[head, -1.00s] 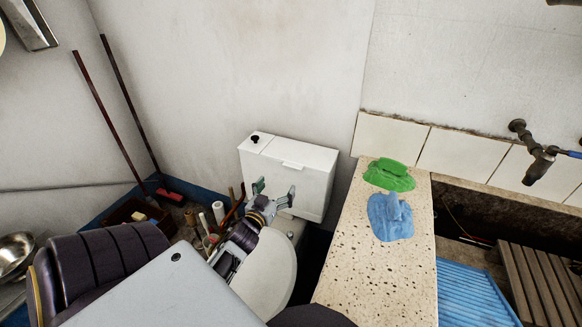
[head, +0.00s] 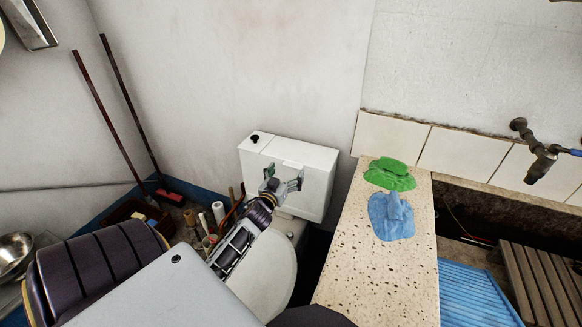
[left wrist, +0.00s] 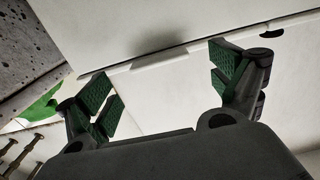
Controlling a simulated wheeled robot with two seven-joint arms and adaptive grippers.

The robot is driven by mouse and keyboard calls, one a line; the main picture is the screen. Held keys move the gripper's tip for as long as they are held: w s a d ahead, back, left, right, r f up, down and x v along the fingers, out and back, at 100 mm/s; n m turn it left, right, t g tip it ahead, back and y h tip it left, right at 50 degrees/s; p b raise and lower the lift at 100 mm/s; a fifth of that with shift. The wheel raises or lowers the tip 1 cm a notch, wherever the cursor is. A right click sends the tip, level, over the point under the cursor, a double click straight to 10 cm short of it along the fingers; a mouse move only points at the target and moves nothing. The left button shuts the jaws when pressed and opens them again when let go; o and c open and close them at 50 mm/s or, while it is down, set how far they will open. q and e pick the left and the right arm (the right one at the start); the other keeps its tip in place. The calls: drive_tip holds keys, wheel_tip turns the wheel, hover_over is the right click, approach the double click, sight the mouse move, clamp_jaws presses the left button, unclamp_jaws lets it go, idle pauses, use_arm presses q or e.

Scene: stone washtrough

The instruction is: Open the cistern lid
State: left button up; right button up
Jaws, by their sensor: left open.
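The white cistern (head: 312,187) stands against the wall, its flat lid (head: 312,152) lying closed on top. A small tab (head: 291,164) sticks out from the lid's front edge. In the left wrist view the tab (left wrist: 160,58) and lid (left wrist: 155,115) lie between the finger sides. My left gripper (head: 283,178) is open and empty in front of the cistern, near the tab, its fingers spread to either side. I cannot tell whether it touches. My right gripper is not in view.
A black knob (head: 255,138) sits on the cistern's left top. A speckled stone ledge (head: 360,275) with green (head: 390,173) and blue cloths (head: 392,216) stands to the right. The toilet seat (head: 270,272) is below my arm. Brushes and rolls (head: 218,211) crowd the left.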

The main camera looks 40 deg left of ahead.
sight(291, 165)
use_arm(q)
drive_tip(key=shift+x, duration=2.4)
drive_tip(key=shift+w, duration=0.2)
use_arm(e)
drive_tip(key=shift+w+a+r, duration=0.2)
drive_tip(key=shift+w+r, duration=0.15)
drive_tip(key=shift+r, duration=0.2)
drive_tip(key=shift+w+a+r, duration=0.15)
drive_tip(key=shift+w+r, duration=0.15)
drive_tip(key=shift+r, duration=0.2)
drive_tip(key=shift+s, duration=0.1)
use_arm(q)
drive_tip(key=shift+c, duration=0.5)
drive_tip(key=shift+s+a+r, duration=0.1)
drive_tip(key=shift+s+r, duration=0.05)
drive_tip(key=shift+r, duration=0.05)
drive_tip(key=c, duration=1.4)
drive_tip(key=shift+o, duration=0.2)
drive_tip(key=shift+r, duration=0.1)
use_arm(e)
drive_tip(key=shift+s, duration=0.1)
use_arm(q)
drive_tip(key=shift+r, duration=0.1)
